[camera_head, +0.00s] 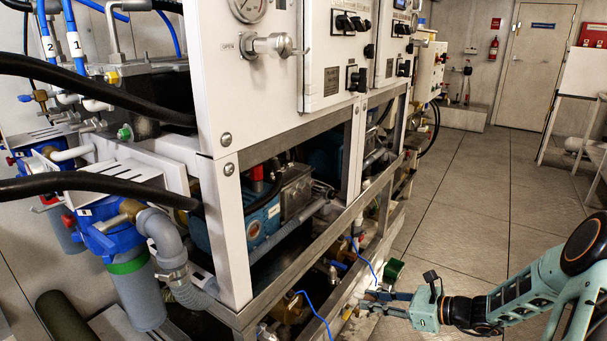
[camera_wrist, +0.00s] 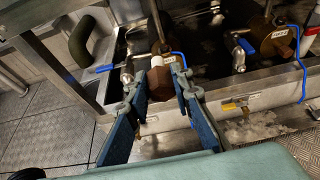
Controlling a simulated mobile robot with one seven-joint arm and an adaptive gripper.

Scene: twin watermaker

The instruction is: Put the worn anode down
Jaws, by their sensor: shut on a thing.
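My gripper (camera_wrist: 166,68) reaches away from the camera in the wrist view, its two dark blue fingers closing in toward their tips. A rusty brown, rounded piece (camera_wrist: 160,84) with a pale part at its far end fills the gap between the fingers; it looks like the worn anode, held over the frame's lower edge. Its outline partly merges with the fittings behind. In the head view my gripper (camera_head: 374,297) is at the machine's lower front edge, and the held piece is too small to make out there.
The machine's metal frame (camera_head: 300,262) stands close to my gripper. A blue-handled valve (camera_wrist: 245,46), a yellow-handled valve (camera_wrist: 235,104) and a blue cable (camera_wrist: 300,70) are near. A green part (camera_head: 394,269) sits beside the frame. The floor (camera_head: 470,215) to the right is open.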

